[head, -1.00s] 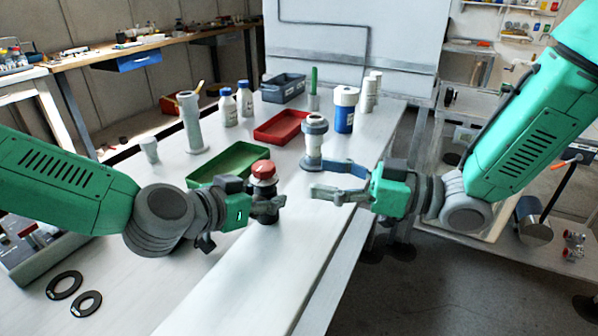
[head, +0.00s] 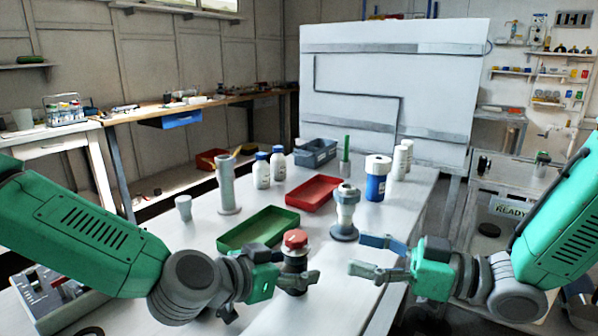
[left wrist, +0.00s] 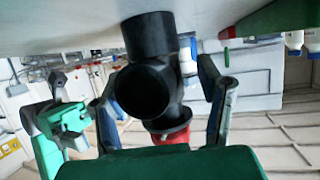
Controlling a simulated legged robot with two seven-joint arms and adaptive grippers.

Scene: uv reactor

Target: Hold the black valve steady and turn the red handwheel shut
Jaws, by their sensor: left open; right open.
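The black valve stands upright near the front of the white table, with its red handwheel (head: 295,239) on top; its dark body (head: 295,262) is partly hidden by my left gripper. My left gripper (head: 300,280) is open, its fingers on either side of the valve body. In the left wrist view the valve (left wrist: 143,88) shows upside down with its round opening facing the camera, between the open fingers (left wrist: 160,95); the handwheel (left wrist: 172,135) is below it. Contact with the fingers is unclear. My right gripper (head: 360,254) is open and empty, right of the valve, fingers pointing towards it.
A grey flanged fitting (head: 345,213) stands just behind the right gripper's fingers. A green tray (head: 240,242) lies left of the valve and a red tray (head: 292,201) behind it. Bottles, a grey bin (head: 315,153) and a blue-banded container (head: 376,187) stand further back.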

